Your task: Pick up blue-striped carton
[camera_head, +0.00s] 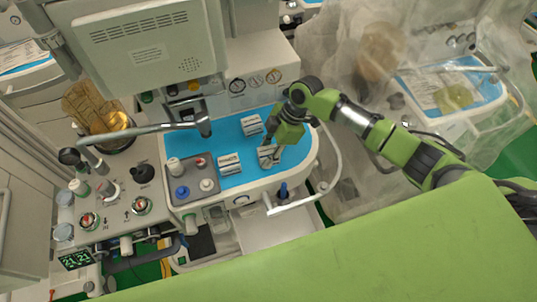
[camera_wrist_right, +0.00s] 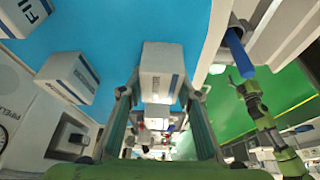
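A small white carton with a dark blue stripe (camera_head: 267,156) sits on the blue worktop (camera_head: 228,133) near its front right. It also shows in the right wrist view as a carton (camera_wrist_right: 162,68) between the fingertips. My right gripper (camera_head: 276,149) reaches down over it and partly hides it. In the wrist view, my right gripper's fingers (camera_wrist_right: 162,84) are spread to both sides of the carton, close to its sides; firm contact does not show.
Two similar cartons stand nearby, one in front left (camera_head: 230,164) and one behind (camera_head: 251,124). A white rail (camera_head: 335,160) bends around the worktop's right side. A monitor (camera_head: 145,45) overhangs the back.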

